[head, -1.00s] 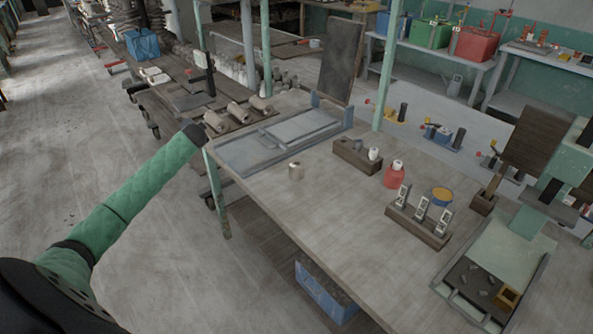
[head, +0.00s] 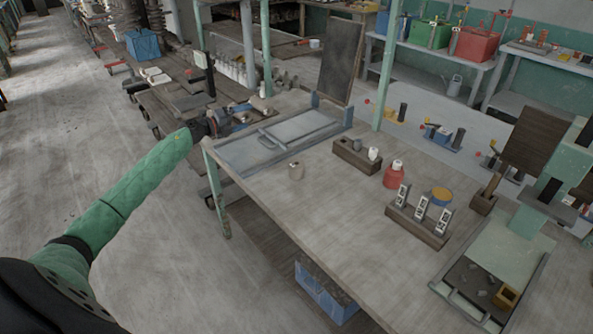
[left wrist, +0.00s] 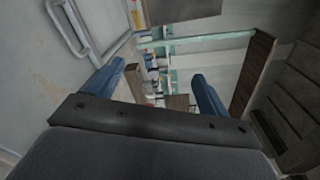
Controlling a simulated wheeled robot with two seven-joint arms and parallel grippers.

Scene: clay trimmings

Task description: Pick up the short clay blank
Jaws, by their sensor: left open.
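The cylinder does not show in the left wrist view. My right gripper is not in view.
The blue-grey tray (head: 237,160) with a handled board lies at the table's back left. To the right are a wooden block (head: 350,158), a red bottle (head: 394,175) and a wooden rack (head: 418,226). The table front is bare (head: 330,215).

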